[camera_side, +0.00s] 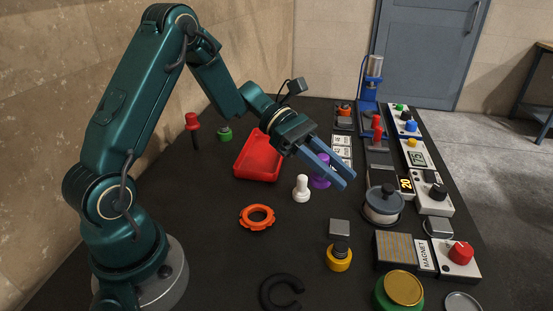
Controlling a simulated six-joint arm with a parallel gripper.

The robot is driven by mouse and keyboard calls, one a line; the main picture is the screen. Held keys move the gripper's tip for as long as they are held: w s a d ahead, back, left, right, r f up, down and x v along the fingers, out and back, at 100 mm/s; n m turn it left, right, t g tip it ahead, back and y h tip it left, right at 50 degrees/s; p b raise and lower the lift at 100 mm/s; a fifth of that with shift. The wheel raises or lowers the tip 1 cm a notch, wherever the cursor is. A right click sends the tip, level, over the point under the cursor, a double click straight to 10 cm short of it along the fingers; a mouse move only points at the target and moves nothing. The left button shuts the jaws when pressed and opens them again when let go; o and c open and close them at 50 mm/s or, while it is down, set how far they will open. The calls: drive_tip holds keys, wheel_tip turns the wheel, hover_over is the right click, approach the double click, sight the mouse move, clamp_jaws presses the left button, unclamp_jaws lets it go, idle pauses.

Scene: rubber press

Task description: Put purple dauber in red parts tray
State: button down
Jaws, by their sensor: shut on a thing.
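The purple dauber (319,183) is partly hidden by the blue fingers of my gripper (346,180). My gripper is shut on it, with the fingers pointing down to the right. I cannot tell whether the dauber touches the table. The red parts tray (257,162) lies to the left of the dauber, behind my wrist. Its visible floor looks empty, and its right side is partly covered by my wrist.
A white dauber (301,189) stands just left of the purple one. Pots and panels crowd the right side.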

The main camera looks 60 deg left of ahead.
drive_tip(key=w+a+n+t+y, duration=0.2)
drive_tip(key=w+a+n+t, duration=0.3)
drive_tip(key=a, duration=0.3)
drive_tip(key=n+t+y, duration=0.5)
drive_tip(key=n+y, duration=0.5)
drive_tip(key=y, duration=0.1)
hover_over(264, 146)
wheel_tip(264, 146, down, 6)
drive_tip(key=shift+w+r, duration=0.1)
drive_tip(key=shift+r, duration=0.15)
drive_tip(key=shift+f, duration=2.25)
drive_tip(key=shift+f, duration=0.1)
drive_tip(key=c, duration=0.7)
unclamp_jaws()
